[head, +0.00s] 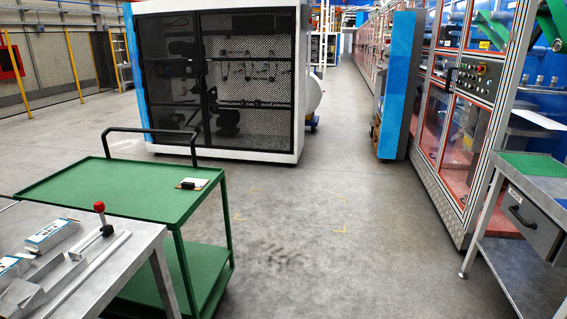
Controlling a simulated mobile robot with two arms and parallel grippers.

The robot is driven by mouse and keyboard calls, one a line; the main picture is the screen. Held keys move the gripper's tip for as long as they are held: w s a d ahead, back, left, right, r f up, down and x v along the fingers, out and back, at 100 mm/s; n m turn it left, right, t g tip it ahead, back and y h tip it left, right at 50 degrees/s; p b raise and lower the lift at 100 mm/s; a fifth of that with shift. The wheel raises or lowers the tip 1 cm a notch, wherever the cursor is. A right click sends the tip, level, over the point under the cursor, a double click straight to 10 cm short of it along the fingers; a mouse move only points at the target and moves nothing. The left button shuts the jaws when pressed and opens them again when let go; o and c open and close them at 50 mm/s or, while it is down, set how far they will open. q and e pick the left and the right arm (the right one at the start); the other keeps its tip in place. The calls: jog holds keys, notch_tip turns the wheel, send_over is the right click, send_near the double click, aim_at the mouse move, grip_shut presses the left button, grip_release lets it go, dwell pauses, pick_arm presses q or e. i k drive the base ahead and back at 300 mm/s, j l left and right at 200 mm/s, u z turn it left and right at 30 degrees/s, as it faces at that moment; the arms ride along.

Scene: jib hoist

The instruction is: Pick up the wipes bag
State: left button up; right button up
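I cannot make out a wipes bag for certain. A small white item with a dark part (192,183) lies near the right edge of the green cart's top (115,190); it is too small to identify. Two white and blue packages (52,235) lie on the grey table at the lower left, the nearer one cut by the left picture edge. Neither of my grippers is in view.
A red-knobbed lever (100,208) and metal channels stand on the grey table (125,248). The cart has a black handle. A mesh-doored cabinet (222,85) stands behind. A drawer workbench (528,215) is at right. Floor between is clear.

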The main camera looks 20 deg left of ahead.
aim_at(40, 243)
jog(key=i+u, duration=0.1)
jog(key=i, duration=0.6)
jog(key=i+l+u, duration=0.1)
jog(key=i, duration=0.55)
jog(key=i+l+u, duration=0.1)
jog(key=i, duration=0.55)
jog(key=i+l+u, duration=0.15)
jog(key=u, duration=2.2)
